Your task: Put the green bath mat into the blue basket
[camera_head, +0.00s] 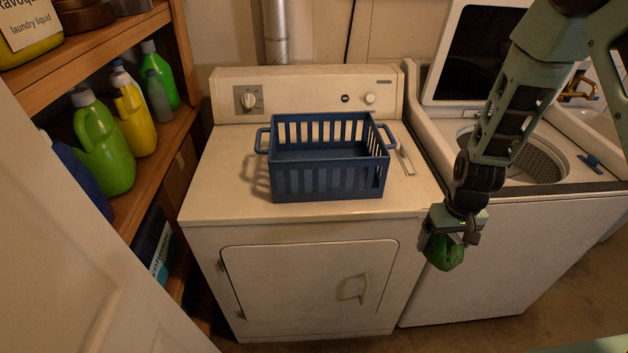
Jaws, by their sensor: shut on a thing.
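The blue basket (326,183) stands upright on top of the white dryer, with slatted sides and a handle at each end. I see no items inside it. My gripper (447,238) points down in front of the gap between the dryer and the washer, to the right of the basket and lower than it. It is shut on the green bath mat (445,254), which shows as a small bunched green lump below the fingers. The fingertips are partly hidden by the mat and the wrist.
The dryer (225,190) has free top space around the basket; a small metal utensil (405,160) lies right of it. The washer (520,240) stands at the right with its lid (475,55) raised. A wooden shelf (150,165) with several bottles is at the left.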

